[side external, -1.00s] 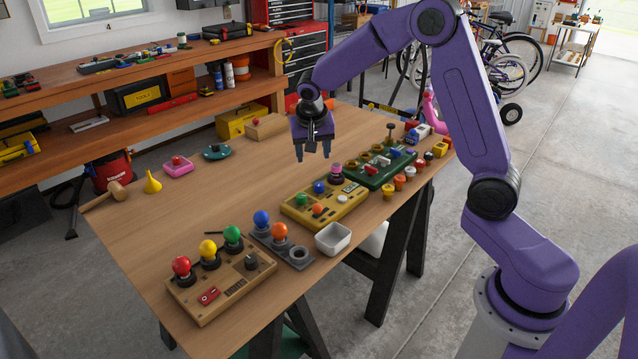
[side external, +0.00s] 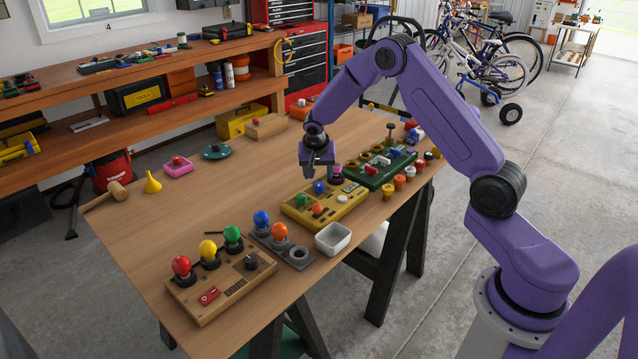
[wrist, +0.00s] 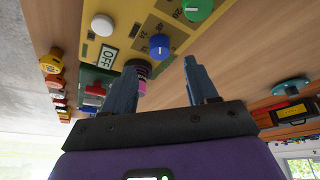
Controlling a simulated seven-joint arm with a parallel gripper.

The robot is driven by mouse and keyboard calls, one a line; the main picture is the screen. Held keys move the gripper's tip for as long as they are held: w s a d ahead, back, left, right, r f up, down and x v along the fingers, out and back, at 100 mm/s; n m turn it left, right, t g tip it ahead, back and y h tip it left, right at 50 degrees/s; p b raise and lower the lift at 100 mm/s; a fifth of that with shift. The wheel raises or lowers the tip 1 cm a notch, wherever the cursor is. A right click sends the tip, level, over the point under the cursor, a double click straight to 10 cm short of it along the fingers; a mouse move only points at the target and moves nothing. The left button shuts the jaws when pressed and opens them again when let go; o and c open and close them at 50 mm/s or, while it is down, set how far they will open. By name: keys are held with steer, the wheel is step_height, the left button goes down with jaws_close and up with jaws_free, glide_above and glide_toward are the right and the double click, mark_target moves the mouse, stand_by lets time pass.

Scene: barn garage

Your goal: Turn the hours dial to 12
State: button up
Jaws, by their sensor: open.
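A yellow panel (side external: 350,212) on the table carries a green dial (side external: 301,200), a blue dial (side external: 319,187), an orange knob (side external: 317,209) and a white knob (side external: 342,198). In the wrist view the blue dial (wrist: 159,46) has a white pointer line and lies just beyond and between my fingertips. The green dial (wrist: 197,8) is at the top edge, and the white knob (wrist: 103,25) is beside an OFF label (wrist: 107,56). I cannot read which dial is for hours. My gripper (side external: 317,173) is open and empty, above the blue dial, seemingly apart from it.
A green panel (side external: 376,178) with several levers lies beyond. A white bin (side external: 333,239) is in front. The table left of the panels is mostly clear.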

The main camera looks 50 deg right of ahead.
mark_target(319, 184)
steer(key=shift+x, duration=3.1)
steer(key=shift+c, duration=0.3)
steer(key=c, duration=1)
